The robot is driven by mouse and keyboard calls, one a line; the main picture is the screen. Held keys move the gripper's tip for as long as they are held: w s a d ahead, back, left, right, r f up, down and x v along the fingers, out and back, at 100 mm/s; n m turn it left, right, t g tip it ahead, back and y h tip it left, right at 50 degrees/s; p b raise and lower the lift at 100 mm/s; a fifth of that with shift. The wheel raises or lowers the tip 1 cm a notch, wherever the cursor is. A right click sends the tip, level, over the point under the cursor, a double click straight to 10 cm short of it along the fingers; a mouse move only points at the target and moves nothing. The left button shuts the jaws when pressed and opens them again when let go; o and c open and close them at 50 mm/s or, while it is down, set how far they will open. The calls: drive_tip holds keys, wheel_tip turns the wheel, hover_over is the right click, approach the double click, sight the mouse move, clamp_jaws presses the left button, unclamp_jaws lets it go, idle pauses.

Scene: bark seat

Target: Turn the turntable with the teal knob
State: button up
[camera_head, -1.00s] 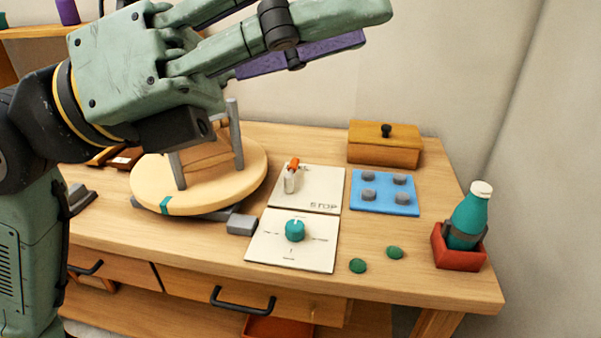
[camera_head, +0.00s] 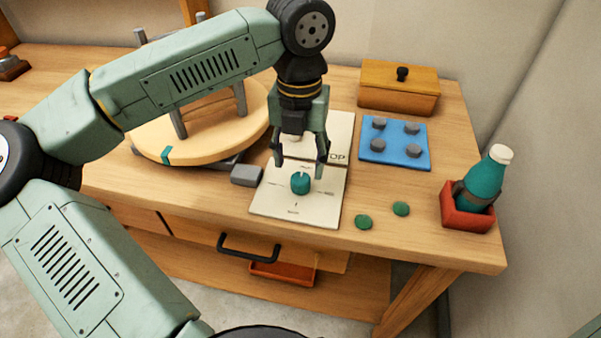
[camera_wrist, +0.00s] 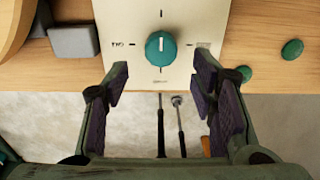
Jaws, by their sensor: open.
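The teal knob (camera_head: 300,183) stands on a cream panel (camera_head: 270,207) at the table's front edge. In the wrist view the knob (camera_wrist: 161,47) shows a white line pointing up toward a tick mark, just beyond the fingertips and between their lines. My gripper (camera_head: 300,164) is open and empty, pointing down above the knob, one finger on either side. It also shows in the wrist view (camera_wrist: 160,80) with the jaws apart. The round wooden turntable (camera_head: 205,147) with a teal mark on its rim is left of the panel, partly hidden by my arm.
A grey block (camera_head: 246,175) sits between turntable and panel. A second panel (camera_head: 340,127) lies behind, partly hidden. To the right are a blue board (camera_head: 394,144) with grey pegs, two green discs (camera_head: 363,222), a wooden box (camera_head: 398,91) and a teal bottle (camera_head: 485,176) in a red holder (camera_head: 467,215).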

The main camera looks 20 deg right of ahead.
sight(299, 179)
wheel_tip(299, 179, down, 6)
drive_tip(key=shift+r+p, duration=0.1)
drive_tip(key=shift+p, duration=0.45)
drive_tip(key=shift+c, duration=0.2)
drive_tip(key=c, duration=1.1)
drive_tip(key=shift+m+b, duration=0.3)
drive_tip(key=shift+b, duration=0.2)
